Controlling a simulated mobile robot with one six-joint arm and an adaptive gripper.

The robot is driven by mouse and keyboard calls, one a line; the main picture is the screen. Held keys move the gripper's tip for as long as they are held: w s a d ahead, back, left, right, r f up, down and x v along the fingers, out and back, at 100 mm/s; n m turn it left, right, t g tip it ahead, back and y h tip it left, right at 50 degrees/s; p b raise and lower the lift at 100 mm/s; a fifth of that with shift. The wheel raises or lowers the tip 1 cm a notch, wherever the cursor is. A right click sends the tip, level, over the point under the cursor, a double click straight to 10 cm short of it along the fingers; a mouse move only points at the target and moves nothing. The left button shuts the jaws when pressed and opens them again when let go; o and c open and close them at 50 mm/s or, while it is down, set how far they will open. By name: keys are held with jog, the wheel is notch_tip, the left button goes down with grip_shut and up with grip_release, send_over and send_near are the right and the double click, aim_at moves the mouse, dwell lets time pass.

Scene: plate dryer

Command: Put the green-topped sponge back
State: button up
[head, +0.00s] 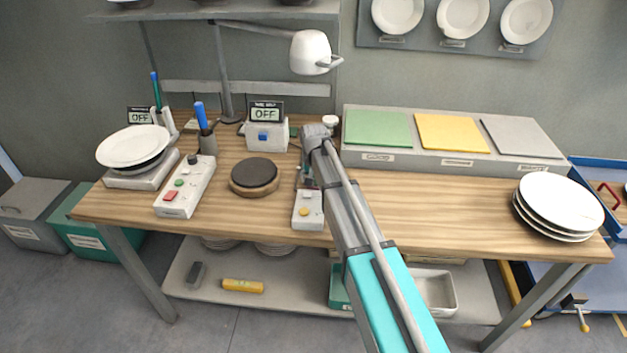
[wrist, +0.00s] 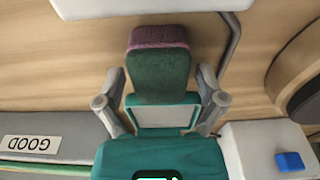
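The sponge (wrist: 160,72) shows in the wrist view, dark green on its broad face with a pink-purple end. My gripper (wrist: 160,88) has one finger to each side of it, with a narrow gap visible on both sides, so it looks open around the sponge. In the head view my gripper (head: 305,180) is low over the middle of the wooden table, and my arm mostly hides the sponge there. Whether the sponge touches the tabletop is hard to tell.
A box with a yellow button (head: 307,211) stands in front of my gripper. A round dark-topped stand (head: 255,175) is to the left. The tare box (head: 266,134) is behind. The green pad (head: 377,128) lies on the labelled platform to the right. Stacked plates (head: 558,203) stand far right.

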jog(key=shift+r, duration=0.2)
dwell(0.3)
notch_tip(320, 180, up, 12)
jog(key=s+p, duration=0.1)
jog(key=p, duration=1.1)
jog(key=shift+s, duration=0.25)
jog(key=shift+f, duration=0.1)
dwell(0.3)
jog(key=s+d+g, duration=0.1)
jog(key=s+d, duration=2.2)
jog(key=s, duration=0.2)
